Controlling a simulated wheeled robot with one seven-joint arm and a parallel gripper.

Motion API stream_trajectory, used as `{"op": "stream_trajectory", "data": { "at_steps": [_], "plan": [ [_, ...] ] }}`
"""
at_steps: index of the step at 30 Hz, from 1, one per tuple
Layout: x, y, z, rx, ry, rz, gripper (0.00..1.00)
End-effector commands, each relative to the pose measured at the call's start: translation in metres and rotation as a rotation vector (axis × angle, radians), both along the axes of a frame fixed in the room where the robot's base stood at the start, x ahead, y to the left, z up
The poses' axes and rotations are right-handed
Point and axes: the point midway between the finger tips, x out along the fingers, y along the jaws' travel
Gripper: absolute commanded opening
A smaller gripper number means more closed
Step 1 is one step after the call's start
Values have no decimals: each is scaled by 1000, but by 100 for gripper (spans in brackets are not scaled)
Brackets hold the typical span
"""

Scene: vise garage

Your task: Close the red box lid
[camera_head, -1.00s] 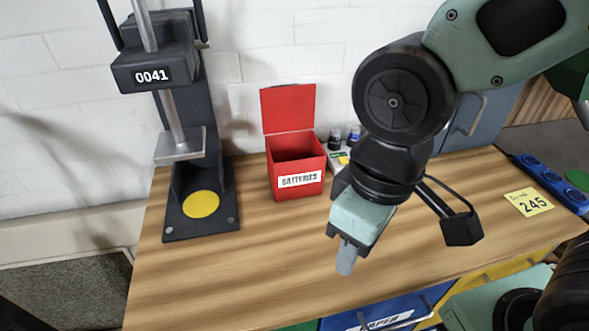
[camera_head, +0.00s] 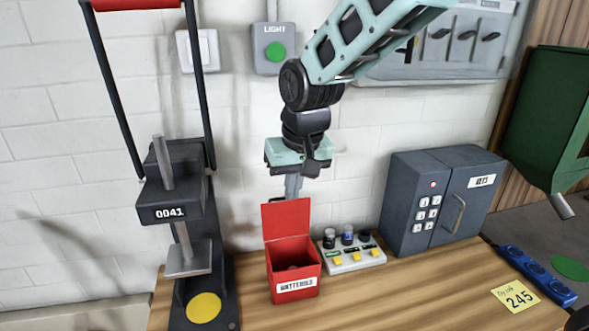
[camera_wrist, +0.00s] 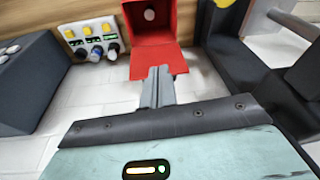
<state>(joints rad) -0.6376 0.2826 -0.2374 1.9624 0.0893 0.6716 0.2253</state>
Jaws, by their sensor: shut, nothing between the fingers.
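The red box (camera_head: 293,268) labelled BATTERIES stands on the wooden bench near the wall. Its lid (camera_head: 286,219) stands upright at the back edge, so the box is open. My gripper (camera_head: 292,192) is shut and empty, pointing down just behind the raised lid; the lid hides the fingertips in the head view. In the wrist view, the shut fingers (camera_wrist: 158,74) overlap the lid (camera_wrist: 172,63) in the picture; I cannot tell whether they touch it. The open box (camera_wrist: 156,20) shows beyond the lid with a small pale object inside.
A black press (camera_head: 180,215) marked 0041 stands left of the box. A small panel with yellow buttons (camera_head: 350,257) sits close on its right, then a grey key cabinet (camera_head: 435,200). The white wall is close behind.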

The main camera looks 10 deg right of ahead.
Motion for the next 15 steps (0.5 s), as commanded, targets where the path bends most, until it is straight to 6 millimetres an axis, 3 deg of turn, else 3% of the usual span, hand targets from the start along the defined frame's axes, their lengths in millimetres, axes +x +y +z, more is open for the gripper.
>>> {"op": "stream_trajectory", "data": {
  "at_steps": [1,3,6,11,15],
  "plan": [
    [26,-5,22,-16,-31,-43,0],
    [52,-12,34,-31,-67,-92,0],
    [72,-19,43,-46,-100,-131,0],
    [81,-22,36,-52,-110,-144,0],
    [88,-23,15,-54,-107,-145,0]
  ]
}}
